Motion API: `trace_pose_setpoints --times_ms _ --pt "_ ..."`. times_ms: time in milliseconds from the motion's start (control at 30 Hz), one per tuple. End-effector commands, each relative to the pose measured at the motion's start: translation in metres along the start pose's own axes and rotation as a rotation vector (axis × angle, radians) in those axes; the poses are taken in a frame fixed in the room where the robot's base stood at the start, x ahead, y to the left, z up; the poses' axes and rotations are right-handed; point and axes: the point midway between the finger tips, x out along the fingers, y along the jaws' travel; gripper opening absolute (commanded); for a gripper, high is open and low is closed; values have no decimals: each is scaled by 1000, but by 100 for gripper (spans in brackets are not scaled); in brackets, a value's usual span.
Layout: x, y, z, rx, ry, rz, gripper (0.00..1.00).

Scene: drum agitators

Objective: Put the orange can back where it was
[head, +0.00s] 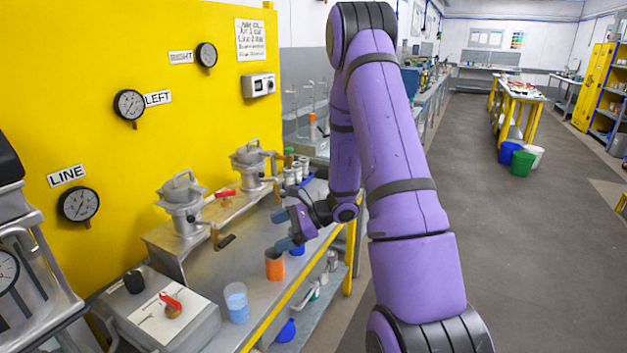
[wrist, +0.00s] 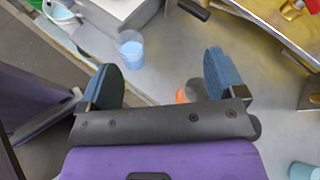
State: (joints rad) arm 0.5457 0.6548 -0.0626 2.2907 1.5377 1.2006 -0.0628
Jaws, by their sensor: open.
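The orange can (head: 275,266) stands upright on the grey bench near its yellow front edge. In the wrist view the orange can (wrist: 181,96) shows only in part, between my fingers and mostly hidden by the dark gripper body. My gripper (head: 283,230) is open, its blue fingers spread, above and just behind the can in the head view. In the wrist view my gripper (wrist: 163,68) has a wide gap with nothing clasped in it. I cannot tell whether a finger touches the can.
A clear cup of light blue liquid (head: 236,303) stands nearer on the bench, left of the can. Two metal agitators (head: 183,205) (head: 252,165) with valve handles stand on a raised shelf behind. A grey box with a red lever (head: 170,303) is at the left.

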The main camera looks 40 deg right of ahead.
Motion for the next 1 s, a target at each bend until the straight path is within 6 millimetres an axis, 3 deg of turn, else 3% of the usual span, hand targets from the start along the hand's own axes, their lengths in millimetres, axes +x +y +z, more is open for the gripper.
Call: trace_pose_setpoints --times_ms 33,100,400,700,1000 --pt "0 3 24 -68 1 47 89" --pt "-1 11 52 -152 6 113 89" --pt "-14 57 151 -530 59 380 89" --pt "-45 109 220 -923 163 601 89" --pt "-87 155 265 -1329 320 764 89"
